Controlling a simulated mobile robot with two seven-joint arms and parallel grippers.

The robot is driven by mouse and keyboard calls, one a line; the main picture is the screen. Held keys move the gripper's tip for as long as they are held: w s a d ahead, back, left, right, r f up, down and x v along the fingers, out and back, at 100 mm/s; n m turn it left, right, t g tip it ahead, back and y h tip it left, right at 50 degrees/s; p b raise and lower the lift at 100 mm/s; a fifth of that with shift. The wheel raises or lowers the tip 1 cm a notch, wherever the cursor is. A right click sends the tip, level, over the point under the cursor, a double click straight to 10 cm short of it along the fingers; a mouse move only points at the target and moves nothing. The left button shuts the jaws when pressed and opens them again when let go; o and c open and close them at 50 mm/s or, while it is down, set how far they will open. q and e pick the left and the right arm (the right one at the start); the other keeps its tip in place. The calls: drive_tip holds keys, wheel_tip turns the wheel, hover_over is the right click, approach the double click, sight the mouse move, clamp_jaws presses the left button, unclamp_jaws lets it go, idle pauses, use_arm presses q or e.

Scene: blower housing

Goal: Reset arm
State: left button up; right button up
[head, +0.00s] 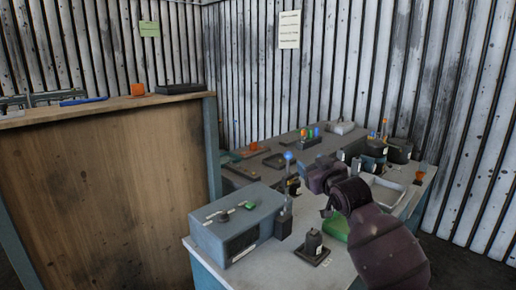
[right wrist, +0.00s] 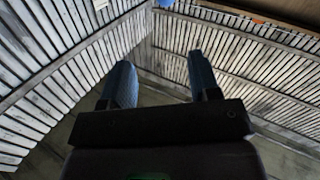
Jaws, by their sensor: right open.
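My right arm (head: 388,250) reaches in from the lower right over the workbench (head: 285,265). My right gripper (head: 327,207) is small and partly hidden by its own wrist in the head view. In the right wrist view, its two dark blue fingers stand wide apart (right wrist: 160,75) with nothing between them. Corrugated walls and floor show beyond them. My left gripper is in neither view.
A grey box (head: 238,240) stands at the bench's front left. A small black device (head: 312,246), a green item (head: 335,229) and a pale tray (head: 383,190) are close to my right arm. A tall wooden panel (head: 105,190) stands left.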

drive_tip(key=s+d+f+m+g+h, duration=0.1)
drive_tip(key=s+d+f, duration=0.3)
drive_tip(key=s+f, duration=0.9)
drive_tip(key=s+d+f+m+g+h, duration=0.2)
drive_tip(key=s+d+f+h, duration=0.1)
drive_tip(key=s+f, duration=1)
drive_tip(key=s+d+f+m+g+h, duration=0.1)
drive_tip(key=s+d+f, duration=0.5)
drive_tip(key=s+f, duration=0.7)
drive_tip(key=s+m+g, duration=0.1)
drive_tip(key=s, duration=0.1)
drive_tip(key=shift+s+f+h, duration=0.2)
drive_tip(key=shift+s+h, duration=0.1)
drive_tip(key=shift+h, duration=0.1)
